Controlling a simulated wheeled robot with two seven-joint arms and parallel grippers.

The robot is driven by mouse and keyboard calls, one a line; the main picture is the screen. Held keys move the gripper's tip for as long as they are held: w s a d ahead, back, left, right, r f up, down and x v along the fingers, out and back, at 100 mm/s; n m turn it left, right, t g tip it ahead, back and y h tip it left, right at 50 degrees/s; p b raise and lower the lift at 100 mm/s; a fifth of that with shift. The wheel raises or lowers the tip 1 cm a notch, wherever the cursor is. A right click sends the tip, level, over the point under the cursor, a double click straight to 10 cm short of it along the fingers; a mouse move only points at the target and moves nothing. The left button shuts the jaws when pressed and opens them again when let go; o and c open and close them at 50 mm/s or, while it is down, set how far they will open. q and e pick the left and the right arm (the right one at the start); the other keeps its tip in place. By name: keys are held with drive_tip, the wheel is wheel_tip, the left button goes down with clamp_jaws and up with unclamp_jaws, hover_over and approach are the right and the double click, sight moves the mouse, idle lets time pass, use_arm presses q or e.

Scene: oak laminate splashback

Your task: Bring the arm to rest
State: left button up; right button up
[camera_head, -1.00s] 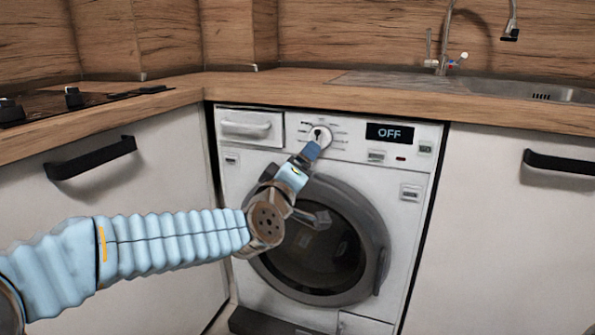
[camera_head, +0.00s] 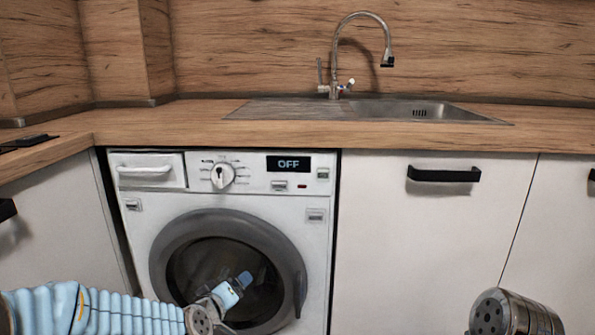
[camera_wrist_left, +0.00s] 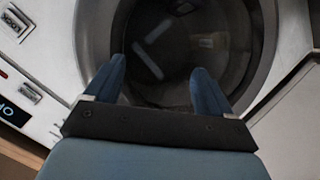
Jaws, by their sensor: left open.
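My left gripper (camera_head: 241,281) is in front of the lower part of the washing machine's round door in the head view. In the left wrist view its two blue fingers (camera_wrist_left: 160,68) are spread apart with nothing between them, facing the dark door glass (camera_wrist_left: 165,40). The washing machine (camera_head: 322,245) is white, with a grey-rimmed door (camera_head: 190,235) that looks closed. Its knob (camera_head: 222,176) is free of the gripper, and its display (camera_head: 288,164) reads OFF. My right gripper is not visible; only a metallic part of my right arm shows at the lower right.
The wooden worktop (camera_head: 200,130) runs above the machine, with a sink (camera_head: 425,110) and tap (camera_head: 335,60) at the back. White cabinet fronts (camera_head: 430,240) with black handles (camera_head: 444,174) stand to the right. A hob edge (camera_head: 25,142) shows at the left.

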use_arm(q)
drive_tip(key=s+d+f+m+g+h+p, duration=0.15)
drive_tip(key=s+f+g, duration=0.35)
drive_tip(key=f, duration=0.5)
drive_tip(key=s+d+f+m+g+p, duration=0.1)
drive_tip(key=s+f+m+g+p, duration=0.1)
drive_tip(key=s+f, duration=0.6)
drive_tip(key=s+d+f+m+g+p, duration=0.1)
drive_tip(key=s+f+g, duration=0.1)
drive_tip(key=s+f, duration=0.2)
drive_tip(key=s+d+f+g+p, duration=0.1)
drive_tip(key=s+f+g, duration=0.2)
drive_tip(key=s, duration=0.7)
wheel_tip(320, 180, down, 2)
drive_tip(key=shift+d+f+m+h+p, duration=0.15)
drive_tip(key=shift+d+m+h+p, duration=0.1)
drive_tip(key=shift+m+h+p, duration=0.1)
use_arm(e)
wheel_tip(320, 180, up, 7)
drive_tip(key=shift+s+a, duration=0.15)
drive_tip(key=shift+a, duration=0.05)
use_arm(q)
drive_tip(key=shift+c, duration=0.2)
